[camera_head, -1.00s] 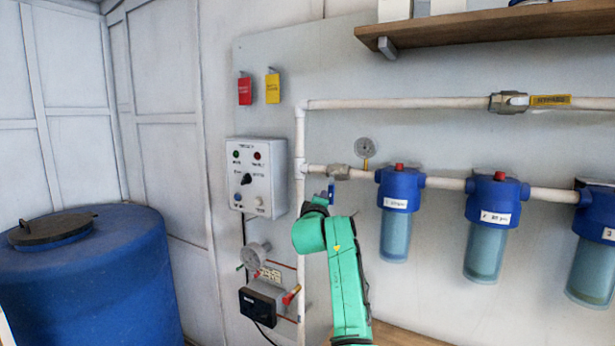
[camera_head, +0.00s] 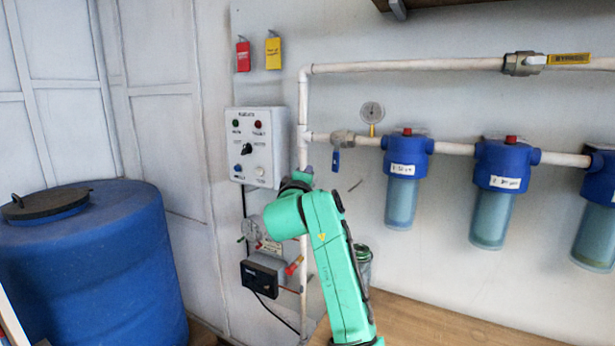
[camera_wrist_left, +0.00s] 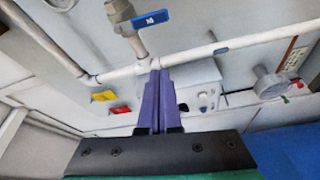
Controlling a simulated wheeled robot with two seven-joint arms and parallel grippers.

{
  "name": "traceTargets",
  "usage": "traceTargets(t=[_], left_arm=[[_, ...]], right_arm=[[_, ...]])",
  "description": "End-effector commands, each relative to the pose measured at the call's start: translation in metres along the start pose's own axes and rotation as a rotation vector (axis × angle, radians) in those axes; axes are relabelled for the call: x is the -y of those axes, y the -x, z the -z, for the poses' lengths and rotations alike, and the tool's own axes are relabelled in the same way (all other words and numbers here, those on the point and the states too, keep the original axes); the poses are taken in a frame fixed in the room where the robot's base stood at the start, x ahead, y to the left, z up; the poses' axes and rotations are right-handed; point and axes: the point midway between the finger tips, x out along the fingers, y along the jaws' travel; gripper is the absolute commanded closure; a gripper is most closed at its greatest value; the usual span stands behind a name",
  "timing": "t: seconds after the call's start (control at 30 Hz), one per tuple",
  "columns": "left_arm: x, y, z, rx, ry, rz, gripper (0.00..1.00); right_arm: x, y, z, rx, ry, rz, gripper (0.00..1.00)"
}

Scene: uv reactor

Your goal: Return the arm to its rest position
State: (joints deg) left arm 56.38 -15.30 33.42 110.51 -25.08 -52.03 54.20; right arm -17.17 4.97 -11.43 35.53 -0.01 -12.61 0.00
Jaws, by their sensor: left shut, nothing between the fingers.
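My left arm (camera_head: 335,265) is green and rises from the bottom middle of the head view, bent at its top. My left gripper (camera_head: 305,173) is mostly hidden behind the arm there. In the left wrist view its two purple fingers (camera_wrist_left: 155,105) lie together, shut and empty. They point toward the wall pipes, and I cannot tell the exact gap to them. My right gripper is in neither view.
A control box (camera_head: 255,147) and white pipes (camera_head: 304,95) are on the wall near the gripper. A blue-handled valve (camera_head: 336,161) and blue filter housings (camera_head: 407,157) are to the right. A blue barrel (camera_head: 95,265) stands left. A wooden surface (camera_head: 430,325) lies below.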

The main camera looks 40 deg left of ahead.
Motion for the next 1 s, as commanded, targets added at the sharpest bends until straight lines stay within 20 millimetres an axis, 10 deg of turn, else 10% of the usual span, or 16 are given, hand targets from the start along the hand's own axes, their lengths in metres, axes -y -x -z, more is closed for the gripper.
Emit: traceTargets(t=[0.33, 0.47, 0.67, 0.8, 1.0], left_arm=[[0.001, 0.000, -0.001, 0.002, -0.006, 0.002, 1.00], [0.030, 0.006, -0.015, 0.045, -0.147, 0.050, 1.00], [0.149, 0.057, -0.084, 0.346, -0.730, 0.212, 1.00], [0.244, 0.130, -0.132, 0.687, -1.117, 0.290, 1.00], [0.328, 0.229, -0.157, 1.090, -1.409, 0.317, 1.00]], right_arm=[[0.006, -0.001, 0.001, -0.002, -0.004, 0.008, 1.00], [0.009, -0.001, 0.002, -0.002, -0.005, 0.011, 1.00], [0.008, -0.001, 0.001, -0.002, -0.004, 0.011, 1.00], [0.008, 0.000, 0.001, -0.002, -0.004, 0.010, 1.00], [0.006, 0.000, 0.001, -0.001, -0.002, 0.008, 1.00]])
